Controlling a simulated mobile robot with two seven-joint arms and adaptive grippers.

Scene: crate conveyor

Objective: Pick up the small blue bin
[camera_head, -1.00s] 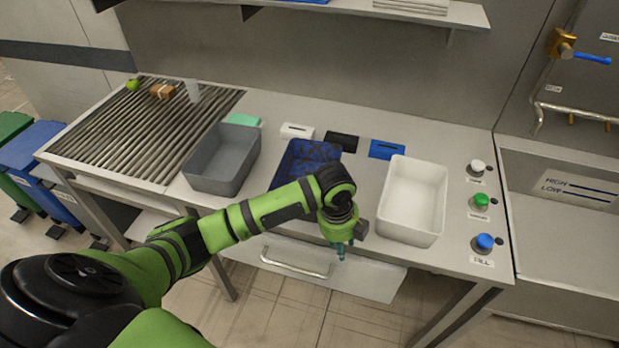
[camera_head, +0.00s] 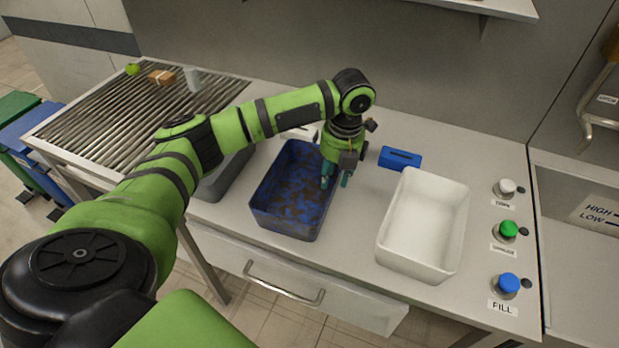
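The small blue bin (camera_head: 282,220) stands upright on the metal counter, left of the white bin. Its inside is blue with brown blotches that look like dirt. My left gripper (camera_head: 337,182) points down at the bin's right wall, near its back right part. Its two teal fingertips are apart, one on the bin's inner side and one on the outer side of the rim. I cannot tell whether either finger touches the wall. The bin's back right corner is partly hidden by the gripper. My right gripper is not in view.
A white bin (camera_head: 382,238) stands to the right, with a blue slotted block (camera_head: 400,158) behind it. A grey bin (camera_head: 213,188) at left is partly hidden by my arm. Buttons (camera_head: 507,231) line the counter's right end. A roller conveyor (camera_head: 110,125) lies at far left.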

